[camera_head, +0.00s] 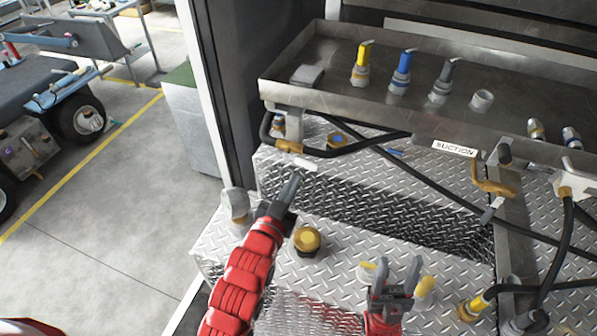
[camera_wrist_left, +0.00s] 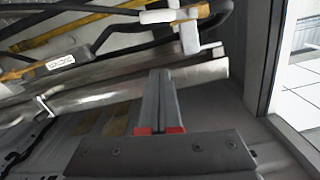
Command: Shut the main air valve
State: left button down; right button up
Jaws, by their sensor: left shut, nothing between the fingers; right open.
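My left gripper (camera_head: 293,182) reaches up from the red arm and is shut and empty. Its closed fingers also show in the left wrist view (camera_wrist_left: 156,100). Just above it in the head view is a valve with a pale lever (camera_head: 297,161), under the tray's left end and beside a bent black hose. A white fitting (camera_wrist_left: 185,27) shows at the top of the wrist view, apart from the fingertips. I cannot read a label naming the main air valve. My right gripper (camera_head: 397,277) is open, low over the diamond-plate deck.
A metal tray (camera_head: 330,98) with several capped nozzles spans above the deck. A brass valve (camera_head: 492,182) hangs beside the SUCTION label (camera_head: 454,147). A brass cap (camera_head: 308,240) sits between the arms. Black hoses cross the middle. Open floor (camera_head: 110,220) lies left.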

aim_at(299, 161)
pick_arm(q)
jog(key=w+d+f+b, duration=0.1)
jog(key=w+f+b, duration=0.1)
jog(key=w, duration=0.3)
jog(key=w+d+f+b, duration=0.1)
jog(key=w+f+b, duration=0.1)
jog(key=w+b, duration=0.3)
jog(key=shift+d+f, duration=0.25)
jog(key=shift+d, duration=0.05)
